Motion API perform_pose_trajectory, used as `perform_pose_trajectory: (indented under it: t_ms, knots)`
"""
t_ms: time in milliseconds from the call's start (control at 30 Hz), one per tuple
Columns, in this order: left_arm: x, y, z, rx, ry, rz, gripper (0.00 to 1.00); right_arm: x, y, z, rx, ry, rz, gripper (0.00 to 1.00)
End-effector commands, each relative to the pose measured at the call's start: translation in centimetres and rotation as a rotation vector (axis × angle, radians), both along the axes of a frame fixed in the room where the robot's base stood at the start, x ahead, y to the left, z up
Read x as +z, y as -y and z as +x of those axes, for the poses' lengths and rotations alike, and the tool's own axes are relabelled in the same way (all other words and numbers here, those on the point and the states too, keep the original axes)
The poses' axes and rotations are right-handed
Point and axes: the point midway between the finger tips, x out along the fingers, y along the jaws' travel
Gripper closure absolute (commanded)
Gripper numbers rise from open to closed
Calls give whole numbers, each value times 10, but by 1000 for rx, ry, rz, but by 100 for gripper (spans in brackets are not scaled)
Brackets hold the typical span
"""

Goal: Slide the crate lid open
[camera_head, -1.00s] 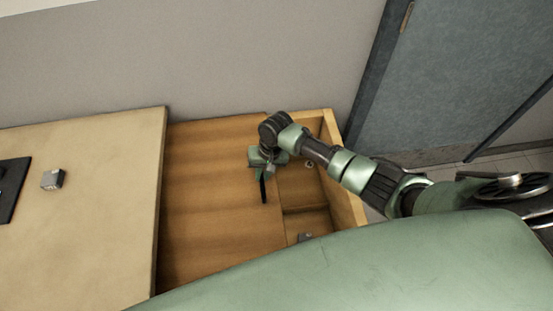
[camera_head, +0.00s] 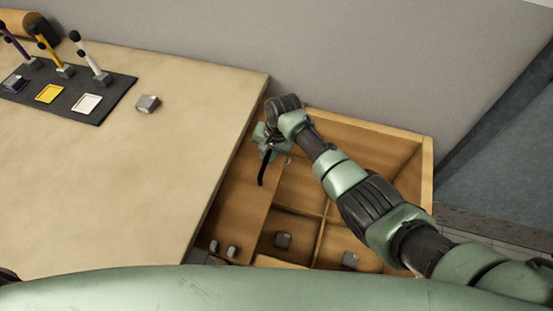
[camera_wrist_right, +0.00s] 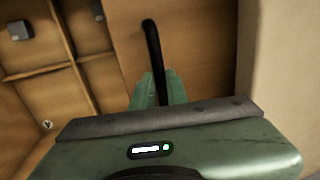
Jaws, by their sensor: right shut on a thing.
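The wooden crate (camera_head: 428,165) stands at the right side of the table, with several compartments uncovered. Its brown lid (camera_head: 236,190) shows as a narrow strip between the table edge and the open compartments; the rest of it is hidden at the table side. The lid also shows in the right wrist view (camera_wrist_right: 205,50). A black bar handle (camera_head: 263,168) stands on the lid. My right gripper (camera_head: 266,148) is shut on this handle (camera_wrist_right: 152,45), with its green fingers around the bar in the wrist view.
Two small grey pieces (camera_head: 232,252) are near the lid's front end. The beige table (camera_head: 170,170) holds a dark mat (camera_head: 118,98) with upright coloured levers and a loose grey block (camera_head: 148,103). A wall is close behind.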

Motion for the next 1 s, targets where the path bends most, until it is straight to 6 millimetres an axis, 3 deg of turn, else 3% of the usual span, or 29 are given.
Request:
perform_pose_trajectory:
  t_ms: [333, 367, 400, 433, 767, 1000]
  knots:
    - [0, 0, 2, 0, 2, 1, 100, 1, -2, 1, -1, 4, 2, 100]
    - [0, -1, 1, 0, 2, 1, 100, 1, -2, 1, -1, 4, 2, 77]
    - [0, -1, 1, 0, 2, 1, 100, 1, -2, 1, 0, 3, 2, 66]
    - [0, -1, 1, -1, 2, 1, 100, 1, -2, 1, 0, 3, 2, 64]
    - [1, -1, 1, -1, 2, 1, 100, 3, -1, 1, 0, 1, 2, 64]
    - [7, -1, 1, -2, 2, 1, 100, 35, 5, -1, 0, 4, 3, 64]
